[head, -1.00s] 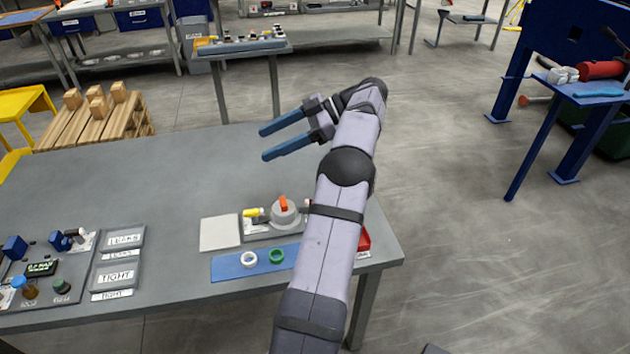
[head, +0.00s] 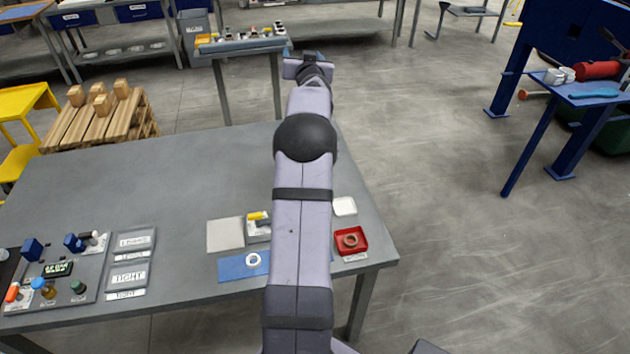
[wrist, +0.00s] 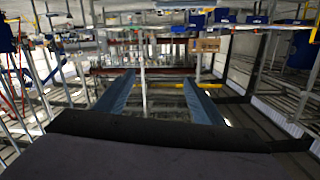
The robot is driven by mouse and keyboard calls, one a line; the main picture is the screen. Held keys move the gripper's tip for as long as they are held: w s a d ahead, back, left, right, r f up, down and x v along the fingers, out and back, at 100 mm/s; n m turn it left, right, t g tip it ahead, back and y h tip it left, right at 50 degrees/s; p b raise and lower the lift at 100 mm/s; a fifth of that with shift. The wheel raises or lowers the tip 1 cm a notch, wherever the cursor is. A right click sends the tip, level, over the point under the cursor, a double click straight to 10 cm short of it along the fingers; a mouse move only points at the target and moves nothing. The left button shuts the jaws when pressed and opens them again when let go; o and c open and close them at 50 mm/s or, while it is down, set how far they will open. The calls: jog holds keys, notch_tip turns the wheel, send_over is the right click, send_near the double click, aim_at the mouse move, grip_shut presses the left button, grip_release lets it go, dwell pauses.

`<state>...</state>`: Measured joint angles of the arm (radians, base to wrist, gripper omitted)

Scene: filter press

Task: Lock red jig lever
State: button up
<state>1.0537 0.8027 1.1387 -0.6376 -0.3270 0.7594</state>
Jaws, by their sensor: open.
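My gripper (head: 303,56) is at the end of the stretched-out arm, past the far edge of the grey table (head: 180,170), near the small back table. In the wrist view its two blue fingers (wrist: 160,82) are spread apart with nothing between them. The jig on the table is mostly hidden behind my arm in the head view. Only the left part of its base plate (head: 256,232) and a yellow-tipped piece (head: 257,216) show. The red lever is hidden now. My gripper is far from the jig.
A red tray with a ring (head: 351,241) and a white piece (head: 344,206) stand right of my arm. A blue mat (head: 233,268) with a white ring (head: 253,260) and a pale plate (head: 225,234) lie left. The table's middle left is clear.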

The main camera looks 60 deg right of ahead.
jog(key=s+a+f+m+g+y, duration=0.2)
jog(key=s+f+g, duration=0.25)
jog(key=f, duration=0.45)
jog(key=s+a+f+m+g+y, duration=0.25)
jog(key=s+f, duration=0.25)
jog(key=f, duration=0.4)
jog(key=s+a+f+n+g+y, duration=0.1)
jog(key=s+a+f+y, duration=0.1)
jog(key=a, duration=0.3)
jog(key=s+a+f+n+g+y, duration=0.1)
jog(key=s+a+f+y, duration=0.1)
jog(key=a, duration=0.3)
jog(key=s+a+f+n+g+y, duration=0.1)
jog(key=s+a+f+g+y, duration=0.1)
jog(key=s+a+f+y, duration=0.1)
jog(key=shift+a+n+y, duration=0.35)
jog(key=shift+a+y, duration=0.2)
jog(key=shift+a, duration=0.5)
jog(key=shift+n, duration=0.3)
jog(key=shift+f, duration=0.1)
jog(key=shift+f+p, duration=1.1)
jog(key=shift+f, duration=2.45)
